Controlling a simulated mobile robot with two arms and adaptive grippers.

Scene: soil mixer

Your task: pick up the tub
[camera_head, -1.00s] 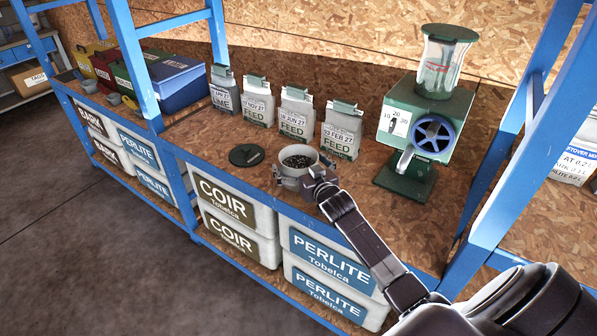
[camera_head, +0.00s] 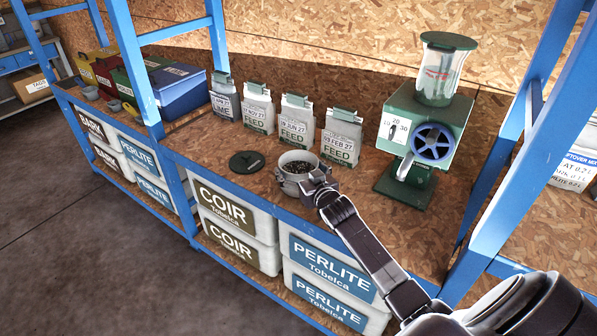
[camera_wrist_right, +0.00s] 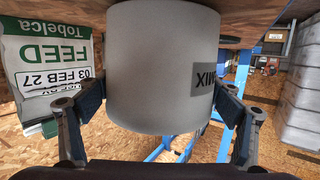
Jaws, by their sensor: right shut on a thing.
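The tub (camera_head: 296,183) is a round pale grey pot with dark grains inside, upright over the front part of the shelf. My right gripper (camera_head: 319,184) is at its right side. In the right wrist view, which is upside down, the tub (camera_wrist_right: 160,60) fills the middle and bears a dark label, partly seen. My right gripper's fingers (camera_wrist_right: 158,100) are on either side of it, shut on it. I cannot tell whether its base is clear of the shelf. My left gripper is not in view.
A dark green round lid (camera_head: 246,161) lies left of the tub. Several feed bags (camera_head: 297,125) stand behind it. A green mill with a blue wheel (camera_head: 432,140) stands to the right. A blue shelf post (camera_head: 138,65) is at the left. Bins marked COIR and PERLITE (camera_head: 327,262) sit below.

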